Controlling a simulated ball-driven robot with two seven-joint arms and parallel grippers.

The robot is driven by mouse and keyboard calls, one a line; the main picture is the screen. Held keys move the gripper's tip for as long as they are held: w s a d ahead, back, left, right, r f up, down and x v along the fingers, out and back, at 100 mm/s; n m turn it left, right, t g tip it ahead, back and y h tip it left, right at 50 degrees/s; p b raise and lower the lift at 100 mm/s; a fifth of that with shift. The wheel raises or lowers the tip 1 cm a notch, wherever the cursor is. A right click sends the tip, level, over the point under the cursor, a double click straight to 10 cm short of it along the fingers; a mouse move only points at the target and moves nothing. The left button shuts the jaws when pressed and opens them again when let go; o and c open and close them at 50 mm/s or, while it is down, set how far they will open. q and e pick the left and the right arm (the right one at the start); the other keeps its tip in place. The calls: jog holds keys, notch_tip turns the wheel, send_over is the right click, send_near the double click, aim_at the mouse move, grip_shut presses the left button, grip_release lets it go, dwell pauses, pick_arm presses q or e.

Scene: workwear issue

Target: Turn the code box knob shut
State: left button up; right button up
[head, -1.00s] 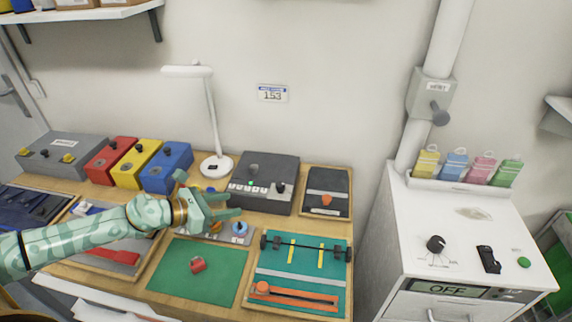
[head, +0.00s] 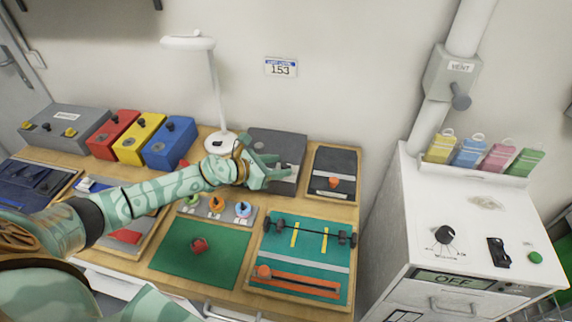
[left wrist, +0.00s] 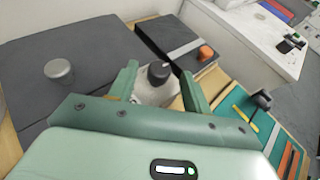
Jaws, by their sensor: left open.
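The code box is a dark grey box (head: 285,146) at the back of the bench, right of the lamp. It also fills the upper left of the left wrist view (left wrist: 100,42). A black knob (left wrist: 159,72) stands on a pale plate at its front right, and a round grey knob (left wrist: 59,72) stands further left. My left gripper (head: 279,170) is over the box front and hides much of it in the head view. In the left wrist view my left gripper (left wrist: 160,82) is open, with its fingers on either side of the black knob, apparently not touching it. My right gripper is not in view.
Left of the lamp (head: 212,90) stand blue (head: 170,150), yellow and red boxes. A dark panel with an orange knob (head: 334,183) lies right of the code box. A green mat (head: 225,250) and a teal board (head: 285,258) lie in front. A white cabinet (head: 430,215) stands right.

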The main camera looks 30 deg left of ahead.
aim_at(284, 165)
pick_arm(q)
jog(key=shift+x, duration=1.7)
